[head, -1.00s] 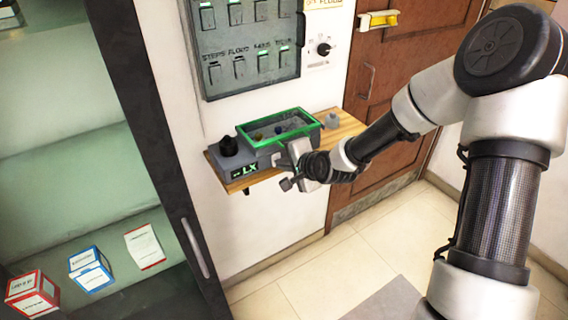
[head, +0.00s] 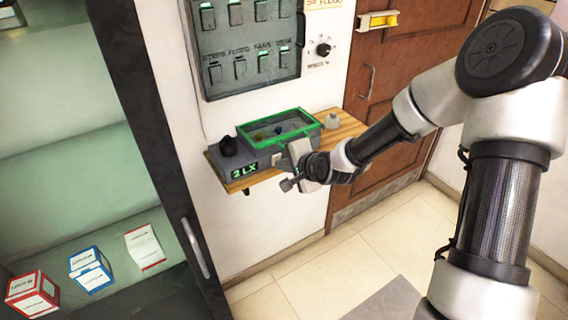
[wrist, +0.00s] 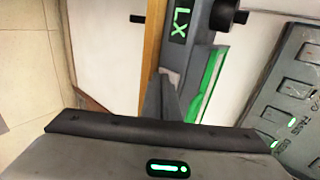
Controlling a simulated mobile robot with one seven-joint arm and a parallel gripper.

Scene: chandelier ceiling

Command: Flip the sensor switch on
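The sensor box (head: 262,163) is grey with a green-rimmed open tray on top, and it stands on a wooden wall shelf. Its green display (head: 244,171) reads "2 LX" in the head view; in the wrist view "LX" (wrist: 181,22) shows sideways. A black knob (head: 229,146) sits at its left end. I cannot make out the sensor switch; my gripper hides part of the box's front. My gripper (head: 296,156) is at the right part of that front, close or touching. In the wrist view a grey finger-like part (wrist: 164,100) reaches the box; its opening is unclear.
The wooden shelf (head: 345,127) also bears a small grey bottle (head: 332,121) at right. A grey panel of labelled switches (head: 248,47) and a dial (head: 323,48) are on the wall above. An open cabinet with boxes (head: 91,268) is at left; a brown door (head: 410,75) is at right.

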